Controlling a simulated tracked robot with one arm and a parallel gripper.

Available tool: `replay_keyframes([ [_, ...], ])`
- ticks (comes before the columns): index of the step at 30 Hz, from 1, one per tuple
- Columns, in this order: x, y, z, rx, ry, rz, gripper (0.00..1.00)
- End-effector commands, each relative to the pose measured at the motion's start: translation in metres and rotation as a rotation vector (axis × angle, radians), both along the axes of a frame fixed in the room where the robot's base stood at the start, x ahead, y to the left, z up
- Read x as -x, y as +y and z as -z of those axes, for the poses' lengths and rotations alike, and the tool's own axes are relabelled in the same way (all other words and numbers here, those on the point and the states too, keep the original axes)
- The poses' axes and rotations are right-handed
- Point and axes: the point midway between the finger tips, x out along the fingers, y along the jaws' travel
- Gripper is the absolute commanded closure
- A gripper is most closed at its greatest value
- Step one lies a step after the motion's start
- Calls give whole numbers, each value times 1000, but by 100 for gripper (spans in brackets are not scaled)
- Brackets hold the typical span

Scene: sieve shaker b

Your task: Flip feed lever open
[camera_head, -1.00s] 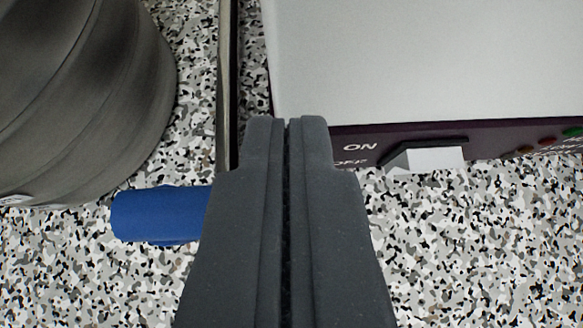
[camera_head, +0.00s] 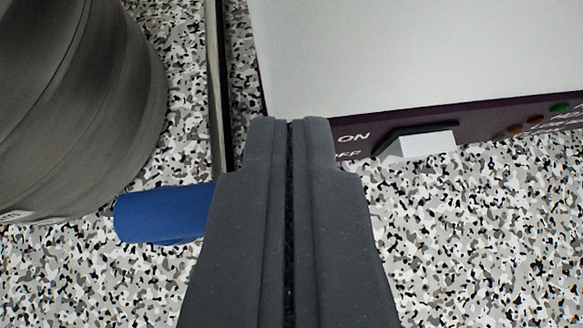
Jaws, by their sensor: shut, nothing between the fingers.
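The feed lever seems to be the blue grip (camera_head: 163,214), which lies to the left of my gripper and points leftward. Its right end meets the edge of my gripper in the picture; I cannot tell whether they touch. A thin dark bar (camera_head: 216,90) runs upward above it; whether the two join is hidden behind my gripper. My gripper (camera_head: 290,122) is shut and empty, in the middle of the view, with its tips near the lower left corner of the white-topped box.
The white-topped control box (camera_head: 420,50) fills the upper right. Its dark front has ON/OFF lettering, a white rocker switch (camera_head: 425,146) and small coloured lights. A grey round sieve stack (camera_head: 75,110) stands at upper left. The speckled bench (camera_head: 480,260) is clear at lower right.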

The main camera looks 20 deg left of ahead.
Motion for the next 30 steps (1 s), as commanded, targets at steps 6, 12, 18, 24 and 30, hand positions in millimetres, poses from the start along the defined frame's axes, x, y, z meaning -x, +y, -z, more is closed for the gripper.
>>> replay_keyframes([
  [6,0,-3,1,-1,0,3,100],
  [12,1,-5,1,-1,1,6,100],
  [18,1,-7,2,-2,1,9,100],
  [24,3,-10,4,1,2,14,100],
  [30,6,-13,4,0,3,17,100],
])
